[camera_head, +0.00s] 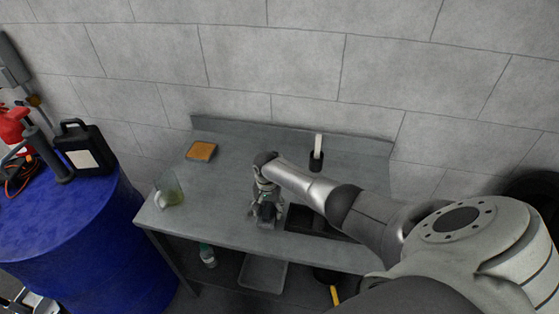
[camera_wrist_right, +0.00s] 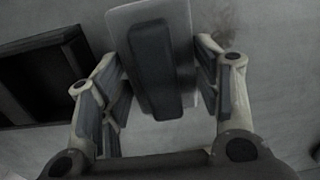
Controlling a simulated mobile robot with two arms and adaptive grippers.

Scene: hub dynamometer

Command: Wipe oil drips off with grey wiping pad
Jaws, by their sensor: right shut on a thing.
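My right gripper (camera_head: 266,212) is low over the grey bench (camera_head: 222,200), left of the dark sink. In the right wrist view my right gripper (camera_wrist_right: 160,85) is shut on the dark handle of the grey wiping pad (camera_wrist_right: 183,15). The pad is a flat, light grey plate, and it lies on or just above the bench top; I cannot tell which. A faint brownish stain (camera_wrist_right: 222,30), perhaps an oil drip, shows beside the pad on the right. In the head view my gripper mostly hides the pad, and no drips stand out. My left gripper is not in view.
The sink (camera_head: 310,222) is beside my right gripper. A blue drum (camera_head: 75,235) is at left. The bench's back left is mostly clear.

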